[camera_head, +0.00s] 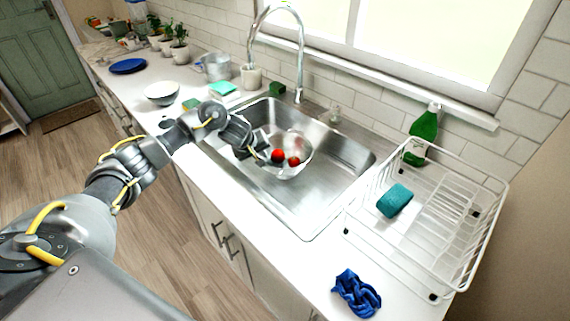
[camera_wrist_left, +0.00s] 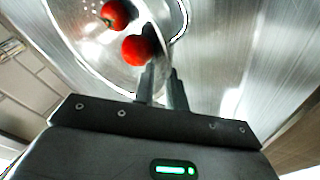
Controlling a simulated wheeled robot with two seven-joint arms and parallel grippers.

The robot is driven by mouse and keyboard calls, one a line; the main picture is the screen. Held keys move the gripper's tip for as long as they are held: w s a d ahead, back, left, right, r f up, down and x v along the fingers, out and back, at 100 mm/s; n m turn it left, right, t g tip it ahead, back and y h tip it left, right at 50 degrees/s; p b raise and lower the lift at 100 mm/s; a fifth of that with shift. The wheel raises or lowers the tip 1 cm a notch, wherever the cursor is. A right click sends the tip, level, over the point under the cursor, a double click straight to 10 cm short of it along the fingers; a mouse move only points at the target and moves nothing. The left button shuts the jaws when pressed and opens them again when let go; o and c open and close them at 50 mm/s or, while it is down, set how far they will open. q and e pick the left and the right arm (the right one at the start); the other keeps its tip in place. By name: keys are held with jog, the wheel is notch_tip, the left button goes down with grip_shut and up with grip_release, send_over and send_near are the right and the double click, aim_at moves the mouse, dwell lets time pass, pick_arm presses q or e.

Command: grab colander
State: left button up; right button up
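A shiny metal colander (camera_head: 297,168) with two red tomatoes (camera_head: 278,155) in it is at the sink basin. My left gripper (camera_head: 264,159) is at the colander's left rim. In the left wrist view, the colander (camera_wrist_left: 92,50) fills the upper left, with small holes in its wall and the tomatoes (camera_wrist_left: 137,50) inside. The left gripper's fingers (camera_wrist_left: 162,85) are close together, one on each side of the rim, and appear shut on it. Whether the colander touches the sink floor is unclear. My right gripper is not in view.
The steel sink (camera_head: 310,208) has a tall faucet (camera_head: 300,62) behind it. A white dish rack (camera_head: 452,225) with a teal sponge (camera_head: 395,200) stands right, near a green bottle (camera_head: 424,135). A blue cloth (camera_head: 357,293) lies in front. A bowl (camera_head: 161,93) and pot (camera_head: 216,67) stand left.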

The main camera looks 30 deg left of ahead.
pick_arm(q)
jog(key=shift+s+a+f, duration=0.1)
jog(key=x, duration=0.5)
jog(key=shift+s+f, duration=0.15)
jog(key=shift+c, duration=0.4)
grip_shut()
notch_tip(320, 180, up, 10)
jog(key=shift+r, duration=0.15)
